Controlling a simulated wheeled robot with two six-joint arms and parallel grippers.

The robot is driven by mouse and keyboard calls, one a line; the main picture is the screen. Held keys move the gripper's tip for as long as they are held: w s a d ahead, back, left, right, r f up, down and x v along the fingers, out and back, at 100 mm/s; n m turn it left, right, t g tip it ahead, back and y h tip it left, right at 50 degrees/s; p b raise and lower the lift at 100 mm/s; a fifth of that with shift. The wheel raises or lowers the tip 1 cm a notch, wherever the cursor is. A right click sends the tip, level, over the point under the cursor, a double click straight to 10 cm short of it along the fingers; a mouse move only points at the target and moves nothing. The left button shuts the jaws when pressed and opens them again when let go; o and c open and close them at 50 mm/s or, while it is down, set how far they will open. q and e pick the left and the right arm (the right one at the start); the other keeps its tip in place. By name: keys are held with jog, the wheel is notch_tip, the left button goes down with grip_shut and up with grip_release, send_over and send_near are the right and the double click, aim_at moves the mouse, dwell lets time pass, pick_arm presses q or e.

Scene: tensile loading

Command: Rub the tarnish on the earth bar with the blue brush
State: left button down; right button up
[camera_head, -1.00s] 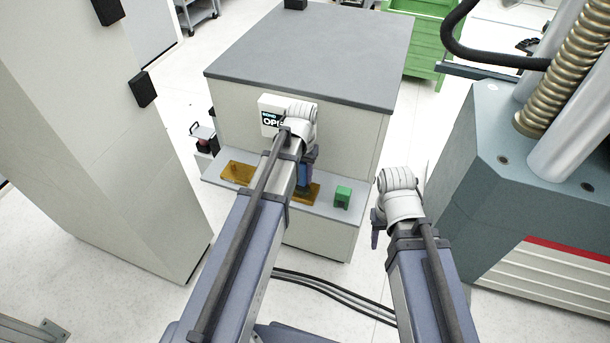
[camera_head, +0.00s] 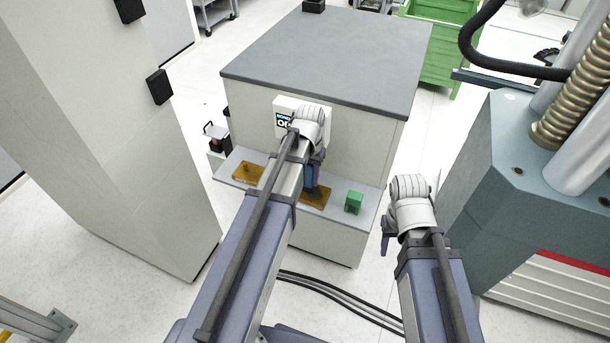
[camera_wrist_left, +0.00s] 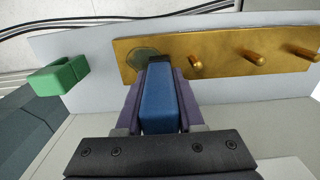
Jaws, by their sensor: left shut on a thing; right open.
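The earth bar (camera_wrist_left: 222,52) is a brass strip with several studs, lying on a light shelf; in the head view its left part (camera_head: 246,172) shows beside my arm. A dull greenish tarnish patch (camera_wrist_left: 143,54) marks one end of it. My left gripper (camera_wrist_left: 160,88) is shut on the blue brush (camera_wrist_left: 158,105). The brush's dark tip is at the edge of the tarnish patch; whether it presses on the bar I cannot tell. In the head view the blue brush (camera_head: 310,178) shows over the bar's right end. My right gripper (camera_head: 387,232) is open and empty, right of the shelf.
A green block-like holder (camera_head: 354,202) stands on the shelf (camera_head: 335,213) right of the bar; it also shows in the left wrist view (camera_wrist_left: 60,76). A white sign (camera_head: 284,116) is on the cabinet behind. A large grey machine (camera_head: 500,190) stands at right.

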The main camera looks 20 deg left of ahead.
pick_arm(q)
jog(key=shift+d, duration=1.05)
jog(key=shift+d, duration=0.1)
jog(key=shift+s+d, duration=0.1)
jog(key=shift+d, duration=1.55)
jog(key=shift+s, duration=0.1)
jog(key=shift+s, duration=0.45)
jog(key=shift+w+a, duration=0.15)
jog(key=shift+a, duration=1.7)
